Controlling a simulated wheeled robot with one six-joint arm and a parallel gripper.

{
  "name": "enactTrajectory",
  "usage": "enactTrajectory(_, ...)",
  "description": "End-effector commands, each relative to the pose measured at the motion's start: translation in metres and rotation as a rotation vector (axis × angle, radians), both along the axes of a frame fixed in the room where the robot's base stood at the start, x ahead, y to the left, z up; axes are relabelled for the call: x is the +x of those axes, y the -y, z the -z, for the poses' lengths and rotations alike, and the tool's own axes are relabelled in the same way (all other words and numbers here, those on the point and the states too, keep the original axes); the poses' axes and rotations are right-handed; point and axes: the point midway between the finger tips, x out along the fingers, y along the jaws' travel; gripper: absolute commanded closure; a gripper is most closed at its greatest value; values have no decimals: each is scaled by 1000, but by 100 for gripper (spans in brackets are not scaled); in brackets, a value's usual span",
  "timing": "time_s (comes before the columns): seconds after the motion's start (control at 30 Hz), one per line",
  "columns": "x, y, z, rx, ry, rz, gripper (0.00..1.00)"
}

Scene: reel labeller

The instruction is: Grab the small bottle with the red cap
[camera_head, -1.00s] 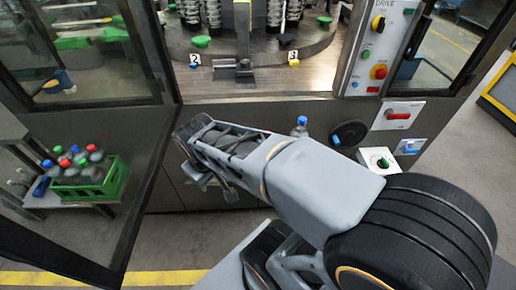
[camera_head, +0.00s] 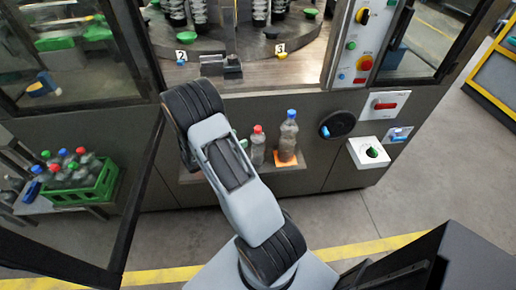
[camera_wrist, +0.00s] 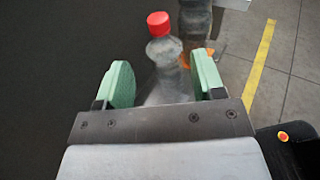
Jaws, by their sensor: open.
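The small bottle with the red cap (camera_head: 258,148) stands upright on a small shelf on the front of the machine. It also shows in the wrist view (camera_wrist: 163,55), with its lower body between the two green finger pads. My gripper (camera_wrist: 160,82) is open around the line of the bottle, and no pad is clearly touching it. The right pad looks closer to the bottle than the left one.
A green crate (camera_head: 85,190) of capped bottles is at the left. A black round knob (camera_head: 338,125) and a white switch box (camera_head: 369,152) are to the right.

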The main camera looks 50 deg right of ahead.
Motion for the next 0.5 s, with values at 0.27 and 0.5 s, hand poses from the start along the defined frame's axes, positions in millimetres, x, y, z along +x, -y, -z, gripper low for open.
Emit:
enactTrajectory(0.27, -6, 49, 8, -2, -7, -1, 38)
enactTrajectory(0.5, -8, 71, 11, -2, -5, -4, 38)
